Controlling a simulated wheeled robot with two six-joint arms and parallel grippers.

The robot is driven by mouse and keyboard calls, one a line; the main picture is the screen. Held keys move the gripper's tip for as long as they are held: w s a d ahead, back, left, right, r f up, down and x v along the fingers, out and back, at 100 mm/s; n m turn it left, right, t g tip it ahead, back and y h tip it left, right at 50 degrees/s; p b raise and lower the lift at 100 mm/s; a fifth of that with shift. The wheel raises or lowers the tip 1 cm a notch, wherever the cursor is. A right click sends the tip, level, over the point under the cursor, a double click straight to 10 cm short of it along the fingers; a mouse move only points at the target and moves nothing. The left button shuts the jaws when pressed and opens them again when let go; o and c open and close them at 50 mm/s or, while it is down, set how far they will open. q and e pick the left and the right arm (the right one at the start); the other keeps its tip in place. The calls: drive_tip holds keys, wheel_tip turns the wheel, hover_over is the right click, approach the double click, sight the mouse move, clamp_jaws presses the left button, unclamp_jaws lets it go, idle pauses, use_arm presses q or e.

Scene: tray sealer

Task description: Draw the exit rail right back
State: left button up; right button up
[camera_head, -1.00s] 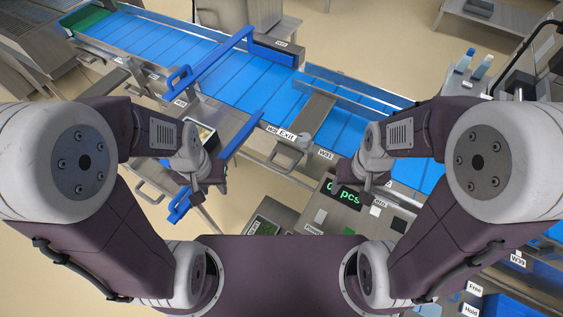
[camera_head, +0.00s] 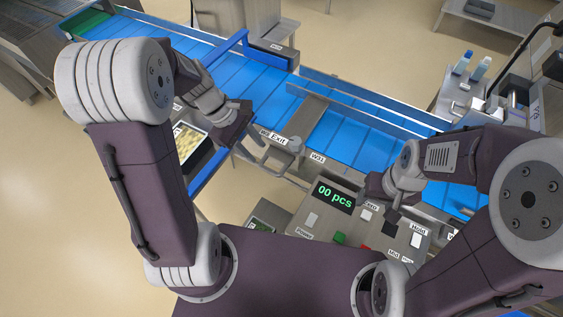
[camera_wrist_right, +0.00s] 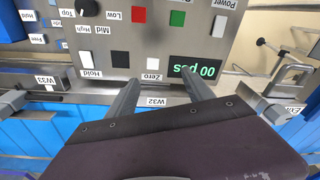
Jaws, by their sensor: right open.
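The Exit label (camera_head: 278,139) is on the near edge of the blue conveyor (camera_head: 345,133). Beside it, a grey crossbar (camera_head: 304,117) lies across the belt, with a grey knob (camera_head: 295,145) at its near end. I cannot tell for certain whether this is the exit rail. My left gripper (camera_head: 243,118) is just left of the Exit label, seen from above; its fingers are not clear. My right gripper (camera_head: 394,214) is over the control panel. In the right wrist view its two fingers (camera_wrist_right: 160,95) are apart, with nothing between them.
The control panel (camera_head: 350,225) reads 00 pcs and carries several coloured buttons. Blue bars (camera_head: 240,42) frame the left part of the machine. Bottles (camera_head: 481,67) stand at the upper right. Open floor (camera_head: 60,200) lies at the left.

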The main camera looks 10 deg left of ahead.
sight(267, 169)
use_arm(q)
drive_tip(key=x, duration=0.8)
drive_tip(key=shift+s+a+f+b, duration=0.1)
drive_tip(key=shift+s+a+b, duration=0.05)
drive_tip(key=shift+a+b, duration=0.25)
drive_tip(key=shift+s+a+f, duration=0.1)
drive_tip(key=shift+f, duration=0.3)
clamp_jaws()
idle(0.6)
